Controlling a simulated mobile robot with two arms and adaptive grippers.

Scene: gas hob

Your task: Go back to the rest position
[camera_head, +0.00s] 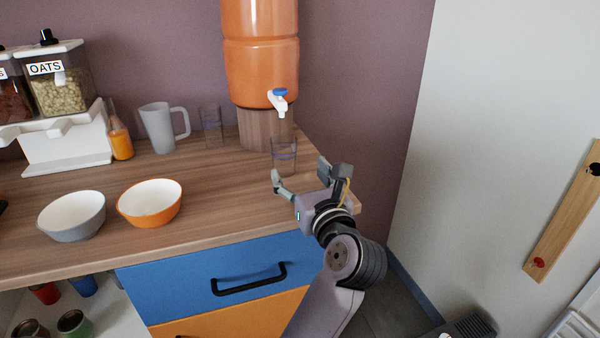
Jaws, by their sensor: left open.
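My left gripper (299,169) is at the right end of the wooden counter, its arm rising from the bottom of the view. Its two fingers are spread wide and hold nothing. A clear drinking glass (285,153) stands upright on the counter just beyond the fingers, below the white tap with a blue top (279,100). The left finger overlaps the glass's lower edge in the picture; I cannot tell whether they touch. The tap belongs to an orange dispenser (260,55) on a wooden stand (256,130). My right gripper is not in view.
A grey bowl (72,228) and an orange bowl (150,216) stand on the counter (215,205). Behind are a grey jug (160,127), another glass (211,127), an orange bottle (120,138) and an oats dispenser (58,90). A blue drawer (190,283) with a black handle lies below.

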